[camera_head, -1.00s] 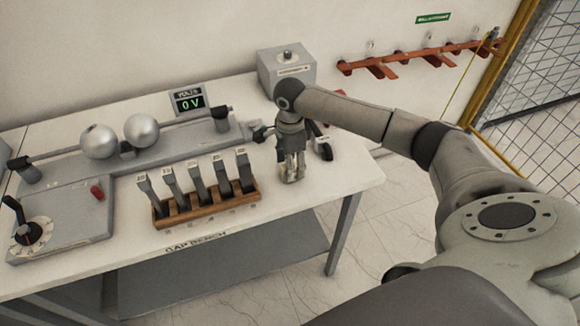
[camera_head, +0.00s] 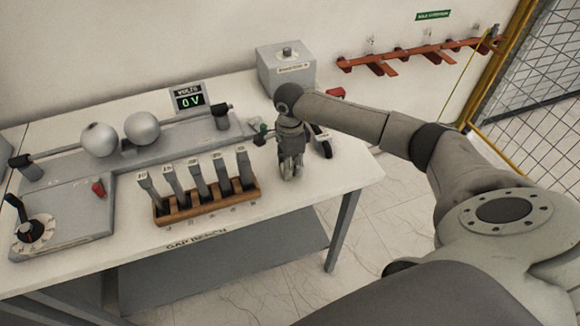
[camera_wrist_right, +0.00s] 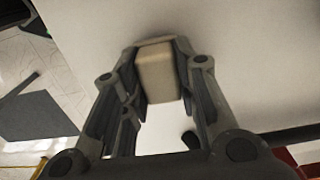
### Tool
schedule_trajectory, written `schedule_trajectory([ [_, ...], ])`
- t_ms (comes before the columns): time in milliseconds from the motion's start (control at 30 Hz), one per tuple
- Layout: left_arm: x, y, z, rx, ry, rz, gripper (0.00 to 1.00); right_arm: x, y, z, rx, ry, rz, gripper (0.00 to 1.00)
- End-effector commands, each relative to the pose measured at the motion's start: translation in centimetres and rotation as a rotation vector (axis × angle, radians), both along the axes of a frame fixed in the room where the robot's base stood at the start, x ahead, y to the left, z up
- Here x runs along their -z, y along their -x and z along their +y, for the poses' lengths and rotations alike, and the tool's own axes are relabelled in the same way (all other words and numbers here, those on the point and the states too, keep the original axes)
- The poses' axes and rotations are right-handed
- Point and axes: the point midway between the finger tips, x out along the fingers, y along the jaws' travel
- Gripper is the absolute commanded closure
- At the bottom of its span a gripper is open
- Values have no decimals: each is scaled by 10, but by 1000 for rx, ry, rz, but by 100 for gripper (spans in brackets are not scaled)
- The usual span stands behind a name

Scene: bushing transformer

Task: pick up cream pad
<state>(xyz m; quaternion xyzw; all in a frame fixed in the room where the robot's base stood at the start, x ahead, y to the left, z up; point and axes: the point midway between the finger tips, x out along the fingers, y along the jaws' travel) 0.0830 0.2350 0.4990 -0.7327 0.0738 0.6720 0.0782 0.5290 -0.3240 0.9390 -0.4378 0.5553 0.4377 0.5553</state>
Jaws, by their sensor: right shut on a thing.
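The cream pad (camera_wrist_right: 158,72) is a small cream block between the two fingers of my right gripper (camera_wrist_right: 158,75) in the right wrist view. The fingers press on it from both sides. In the head view my right gripper (camera_head: 291,170) points down at the right part of the white bench top (camera_head: 325,185); the pad is hidden there. I cannot tell whether the pad still touches the bench. My left gripper is in neither view.
A wooden rack (camera_head: 205,207) of several upright grey tools stands left of the gripper. A dark-and-white item (camera_head: 322,140) lies just right of the gripper.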

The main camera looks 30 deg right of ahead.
Motion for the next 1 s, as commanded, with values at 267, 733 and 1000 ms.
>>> schedule_trajectory([
  [267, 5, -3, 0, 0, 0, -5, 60, -16, -1, 0, 0, 0, -3, 95],
  [733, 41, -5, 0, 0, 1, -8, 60, -93, 54, 38, -6, 0, -4, 95],
  [1000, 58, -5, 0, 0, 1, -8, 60, -117, 96, 67, -3, 1, -4, 95],
])
